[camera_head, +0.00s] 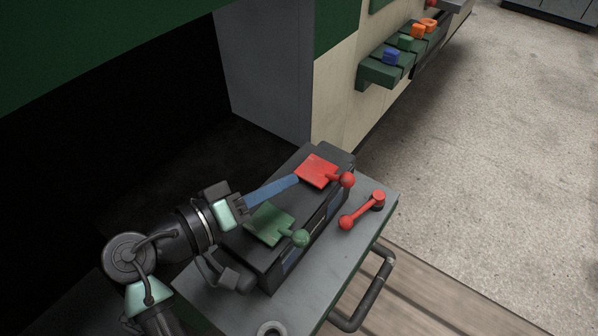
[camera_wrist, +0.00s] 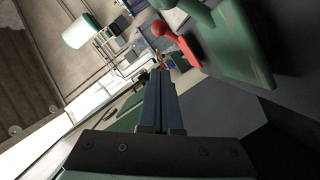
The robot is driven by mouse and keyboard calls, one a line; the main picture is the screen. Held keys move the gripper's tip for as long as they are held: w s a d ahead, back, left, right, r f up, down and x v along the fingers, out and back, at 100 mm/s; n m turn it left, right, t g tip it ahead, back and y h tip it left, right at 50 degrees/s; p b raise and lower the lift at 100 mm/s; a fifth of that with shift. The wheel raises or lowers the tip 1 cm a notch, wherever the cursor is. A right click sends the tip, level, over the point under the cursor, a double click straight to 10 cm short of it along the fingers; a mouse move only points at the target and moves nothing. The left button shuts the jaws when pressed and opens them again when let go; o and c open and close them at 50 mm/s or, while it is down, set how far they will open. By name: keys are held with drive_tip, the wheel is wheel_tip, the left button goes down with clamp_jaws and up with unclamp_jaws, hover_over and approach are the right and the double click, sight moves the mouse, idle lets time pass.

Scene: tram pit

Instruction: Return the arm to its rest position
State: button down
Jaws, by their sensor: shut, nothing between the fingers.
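My gripper (camera_head: 295,180) reaches in from the lower left in the head view. Its long blue fingers are together and hold nothing. They pass above the black box, between its green plate (camera_head: 268,224) and its red plate (camera_head: 317,170), with the tips close to the red plate; I cannot tell whether they touch. In the wrist view my gripper (camera_wrist: 160,73) points up the picture with its fingers closed, and a green plate (camera_wrist: 240,45) and a red part show to the right. My arm is bent at the lower left.
The black box (camera_head: 318,226) stands on a grey cart top (camera_head: 345,258) with a red lever (camera_head: 361,212) and a side handle (camera_head: 372,294). A green wall shelf (camera_head: 380,74) holds small coloured parts. Open concrete floor (camera_head: 500,150) lies to the right.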

drive_tip(key=shift+v, duration=2.3)
drive_tip(key=w+d+r+t+y, duration=0.2)
drive_tip(key=w+r+t+y, duration=0.2)
drive_tip(key=r, duration=0.6)
drive_tip(key=w+d+r+t+y, duration=0.1)
drive_tip(key=w+r+t+y, duration=0.3)
drive_tip(key=r, duration=0.6)
drive_tip(key=s+d+r+t+y+p, duration=0.2)
drive_tip(key=s+r+t, duration=0.4)
drive_tip(key=r, duration=0.7)
drive_tip(key=s+d+r+t+y+p, duration=0.1)
drive_tip(key=s+d+r+t+y, duration=0.15)
drive_tip(key=s+r, duration=0.85)
drive_tip(key=w+r+p, duration=0.2)
drive_tip(key=r+p, duration=0.8)
drive_tip(key=r, duration=0.1)
drive_tip(key=w+r+p, duration=0.2)
drive_tip(key=r+p, duration=0.8)
drive_tip(key=r, duration=0.1)
drive_tip(key=shift+a+r+p, duration=0.3)
drive_tip(key=shift+a, duration=0.2)
drive_tip(key=shift+t+h, duration=0.25)
